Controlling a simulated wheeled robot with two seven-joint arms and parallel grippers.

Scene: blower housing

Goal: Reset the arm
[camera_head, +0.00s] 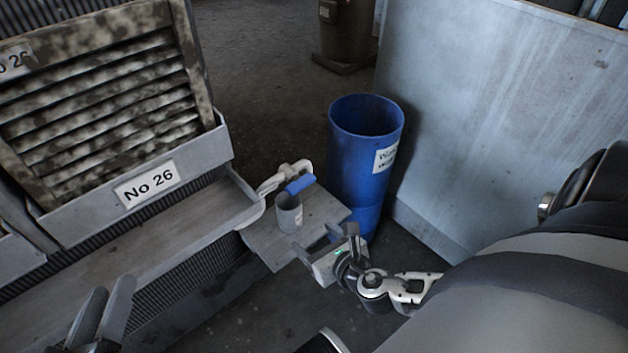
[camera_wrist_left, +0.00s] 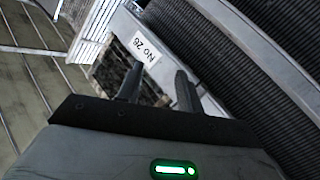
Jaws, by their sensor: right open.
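My left gripper (camera_head: 108,290) is at the bottom left of the head view, in front of the grey unit and apart from it. In the left wrist view its two fingers (camera_wrist_left: 156,78) stand apart with nothing between them. My right gripper (camera_head: 325,235) is right of the middle, at the near right edge of a small grey board. Its jaws are open and I see nothing held. My right arm reaches it from the right.
The board (camera_head: 262,243) carries a grey cup (camera_head: 289,215) and a blue-and-white item (camera_head: 300,184). A blue bin (camera_head: 362,160) stands behind it. A slatted housing with a "No 26" label (camera_head: 146,184) fills the left. A pale panel (camera_head: 470,110) stands at right.

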